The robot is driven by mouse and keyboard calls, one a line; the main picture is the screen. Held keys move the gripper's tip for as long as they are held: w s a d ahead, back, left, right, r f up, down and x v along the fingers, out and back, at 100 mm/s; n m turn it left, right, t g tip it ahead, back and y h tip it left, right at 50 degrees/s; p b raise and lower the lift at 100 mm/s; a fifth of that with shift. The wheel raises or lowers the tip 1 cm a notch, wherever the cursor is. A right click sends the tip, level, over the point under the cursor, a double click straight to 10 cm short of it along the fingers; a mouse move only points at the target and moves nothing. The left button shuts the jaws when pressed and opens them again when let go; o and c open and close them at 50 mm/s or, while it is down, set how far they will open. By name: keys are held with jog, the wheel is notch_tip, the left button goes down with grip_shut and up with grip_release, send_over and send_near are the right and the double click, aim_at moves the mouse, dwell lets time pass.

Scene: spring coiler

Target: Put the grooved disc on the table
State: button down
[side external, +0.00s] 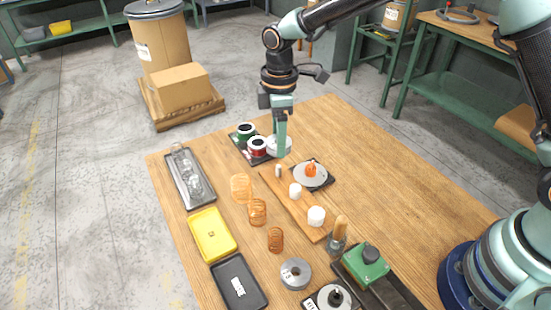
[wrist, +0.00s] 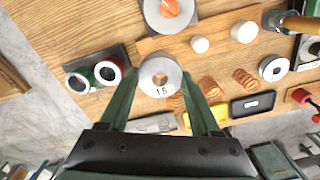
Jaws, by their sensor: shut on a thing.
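My gripper (side external: 281,145) points down over the far part of the wooden table (side external: 370,140). It is shut on a pale grey disc (wrist: 148,78), which I take to be the grooved disc. In the wrist view the disc sits between my two fingertips (wrist: 160,76), with a centre hole and the mark "15" on its face. In the side view the disc (side external: 271,146) is partly hidden by a finger. Its groove cannot be made out, and I cannot tell how high it is above the table.
Green (side external: 245,129) and red (side external: 257,145) spools stand close left of the disc. A wooden board (side external: 305,222) carries white cylinders. A grey disc with an orange piece (side external: 311,174) lies right. Copper coils (side external: 257,212) and another grey disc (side external: 296,273) stand nearer. The table's right side is clear.

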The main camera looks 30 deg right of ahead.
notch_tip(320, 180, up, 11)
jog(key=s+d+f+m, duration=0.1)
jog(key=s+d+m, duration=0.55)
jog(key=d, duration=0.25)
jog(key=s+d+f+m, duration=0.2)
jog(key=s+d+m, duration=0.3)
jog(key=d+m, duration=0.25)
notch_tip(320, 180, up, 2)
jog(key=m, duration=0.4)
send_over(340, 203)
notch_tip(340, 203, down, 19)
jog(key=shift+f, duration=0.15)
jog(key=shift+f, duration=0.1)
jog(key=shift+c, duration=1.8)
grip_release()
